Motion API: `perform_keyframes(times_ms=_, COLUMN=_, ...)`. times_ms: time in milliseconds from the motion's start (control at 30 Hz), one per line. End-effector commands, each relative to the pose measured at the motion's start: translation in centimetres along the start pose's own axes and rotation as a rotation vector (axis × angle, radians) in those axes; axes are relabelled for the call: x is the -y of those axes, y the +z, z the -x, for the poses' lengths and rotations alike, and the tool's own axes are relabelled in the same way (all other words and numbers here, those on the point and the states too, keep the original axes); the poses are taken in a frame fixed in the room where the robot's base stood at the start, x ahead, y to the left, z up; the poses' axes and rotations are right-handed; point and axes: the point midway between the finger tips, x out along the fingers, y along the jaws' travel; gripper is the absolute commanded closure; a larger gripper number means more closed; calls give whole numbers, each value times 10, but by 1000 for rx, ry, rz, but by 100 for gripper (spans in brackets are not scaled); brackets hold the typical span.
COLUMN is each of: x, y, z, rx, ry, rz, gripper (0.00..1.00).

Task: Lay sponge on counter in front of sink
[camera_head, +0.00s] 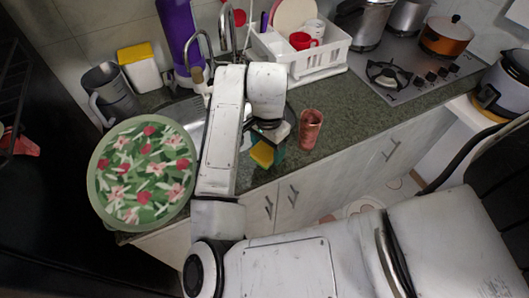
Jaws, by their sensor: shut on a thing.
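A yellow and green sponge (262,155) is at the end of my arm, near the front edge of the speckled green counter (345,122). My gripper (271,142) is shut on the sponge, which looks tilted with its yellow face showing. My arm covers most of the sink (188,112), of which a metal part shows on the left. I cannot tell whether the sponge touches the counter.
A copper-coloured cup (310,129) stands close to the right of the sponge. A flowered round tray (145,172) lies at the left. A white dish rack (306,55) and faucet (228,42) stand behind. The stove (405,70) is further right.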

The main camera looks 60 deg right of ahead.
Motion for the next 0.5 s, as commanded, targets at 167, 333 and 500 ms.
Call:
perform_keyframes(times_ms=167, x=9, y=-2, z=-10, rx=-1, ry=1, rz=0, gripper=71)
perform_keyframes(times_ms=333, x=12, y=-2, z=-29, rx=0, ry=3, rz=1, gripper=71)
perform_keyframes(times_ms=500, x=12, y=-2, z=-44, rx=-1, ry=0, rz=0, gripper=71)
